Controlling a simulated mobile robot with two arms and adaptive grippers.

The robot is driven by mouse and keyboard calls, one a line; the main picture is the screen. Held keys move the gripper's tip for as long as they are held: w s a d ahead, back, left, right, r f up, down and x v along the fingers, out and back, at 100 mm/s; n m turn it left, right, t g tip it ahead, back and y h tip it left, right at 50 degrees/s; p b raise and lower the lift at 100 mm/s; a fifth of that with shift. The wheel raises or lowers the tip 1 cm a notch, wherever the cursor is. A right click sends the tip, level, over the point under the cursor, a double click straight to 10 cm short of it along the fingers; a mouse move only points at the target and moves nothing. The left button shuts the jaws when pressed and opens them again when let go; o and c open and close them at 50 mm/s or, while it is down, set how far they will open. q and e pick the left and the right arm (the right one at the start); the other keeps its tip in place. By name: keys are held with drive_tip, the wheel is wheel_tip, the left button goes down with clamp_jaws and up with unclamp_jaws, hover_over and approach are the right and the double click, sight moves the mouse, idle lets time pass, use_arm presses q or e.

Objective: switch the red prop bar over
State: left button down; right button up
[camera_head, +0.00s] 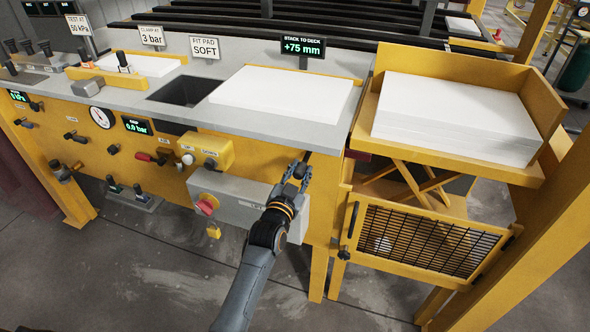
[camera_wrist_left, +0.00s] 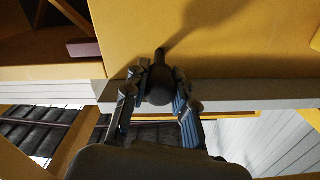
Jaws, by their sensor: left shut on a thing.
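My left gripper (camera_head: 297,173) is at the front yellow panel of the bench, just below the worktop edge and left of the lift table. In the left wrist view its two fingers (camera_wrist_left: 160,100) are shut on a black knob (camera_wrist_left: 160,82) whose thin dark stem runs to the yellow panel. A dark red bar (camera_head: 357,155) shows at the lift table's left side, right of my gripper and apart from it. What seems the same bar shows at upper left in the wrist view (camera_wrist_left: 84,48). My right gripper is not in view.
A white board stack (camera_head: 455,115) lies on the yellow lift table, above a mesh gate (camera_head: 418,240). A white board (camera_head: 283,92) lies on the worktop. A grey box with a red knob (camera_head: 207,205) is left of my gripper. The floor (camera_head: 180,270) at lower left is clear.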

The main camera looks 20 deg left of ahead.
use_arm(q)
drive_tip(key=c, duration=1.4)
unclamp_jaws()
drive_tip(key=shift+d+f, duration=0.1)
drive_tip(key=shift+d, duration=0.15)
drive_tip(key=shift+c, duration=0.2)
drive_tip(key=o, duration=0.4)
drive_tip(key=shift+d, duration=0.15)
drive_tip(key=shift+c, duration=0.2)
drive_tip(key=shift+s, duration=0.1)
drive_tip(key=s, duration=1.2)
drive_tip(key=shift+a, duration=0.25)
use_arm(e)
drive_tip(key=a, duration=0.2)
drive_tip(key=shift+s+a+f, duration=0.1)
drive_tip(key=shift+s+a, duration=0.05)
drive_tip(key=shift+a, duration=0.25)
use_arm(q)
drive_tip(key=shift+w, duration=0.1)
